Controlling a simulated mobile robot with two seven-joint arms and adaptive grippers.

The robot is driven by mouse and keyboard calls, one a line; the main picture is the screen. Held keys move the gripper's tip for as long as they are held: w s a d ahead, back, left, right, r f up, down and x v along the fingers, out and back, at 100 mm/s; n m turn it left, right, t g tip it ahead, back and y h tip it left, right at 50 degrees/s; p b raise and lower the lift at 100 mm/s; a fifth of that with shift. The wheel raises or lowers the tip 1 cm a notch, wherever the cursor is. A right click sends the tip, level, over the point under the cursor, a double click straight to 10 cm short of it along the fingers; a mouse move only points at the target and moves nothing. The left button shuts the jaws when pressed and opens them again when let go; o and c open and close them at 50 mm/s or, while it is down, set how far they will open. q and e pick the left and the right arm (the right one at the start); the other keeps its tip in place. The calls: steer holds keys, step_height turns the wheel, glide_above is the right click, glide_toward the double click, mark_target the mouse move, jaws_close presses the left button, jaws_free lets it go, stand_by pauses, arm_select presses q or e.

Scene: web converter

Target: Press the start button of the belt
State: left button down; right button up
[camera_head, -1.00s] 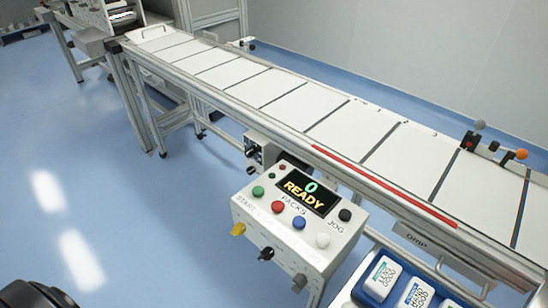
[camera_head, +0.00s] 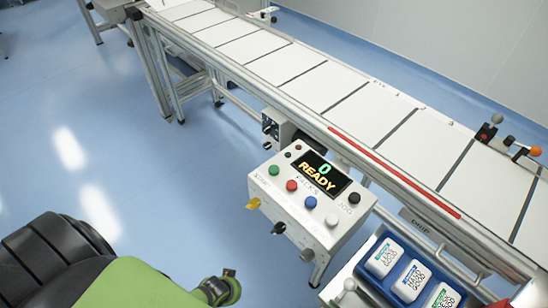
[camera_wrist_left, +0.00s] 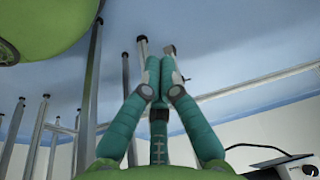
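The control box (camera_head: 310,205) is white, with a display (camera_head: 322,175) reading "0 READY". The green button (camera_head: 273,170) sits at the upper left of its face, above worn lettering that seems to read START. Red, blue, white and black buttons share the face. My left arm comes in at the lower left of the head view, below and left of the box, apart from it. In the left wrist view my left gripper (camera_wrist_left: 160,72) has its teal fingers together at the tips, with nothing between them. My right gripper is not in view.
The white belt (camera_head: 330,85) runs behind the box, with a red strip (camera_head: 390,172) on its near rail. Yellow, black and grey knobs (camera_head: 279,228) stick out from the box's front. A blue crate (camera_head: 378,236) of white packs stands at the lower right. Floor left of the box is clear.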

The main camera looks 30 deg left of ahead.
arm_select(q)
steer(key=w+d+r+t+p, duration=0.1)
steer(key=w+r+p, duration=0.2)
steer(key=w+r, duration=0.5)
steer(key=w+r+t+p, duration=0.1)
steer(key=w+r+p, duration=0.25)
steer(key=r, duration=0.85)
step_height(320, 180, up, 26)
steer(key=m+t+h+p, duration=0.1)
steer(key=t+h+p, duration=0.25)
steer(key=p, duration=0.25)
glide_above(271, 170)
steer(key=shift+y, duration=0.45)
steer(key=shift+f, duration=0.1)
step_height(271, 170, down, 7)
steer(key=b, duration=0.7)
steer(key=shift+b, duration=0.3)
steer(key=shift+f+b, duration=0.35)
steer(key=shift+f, duration=0.55)
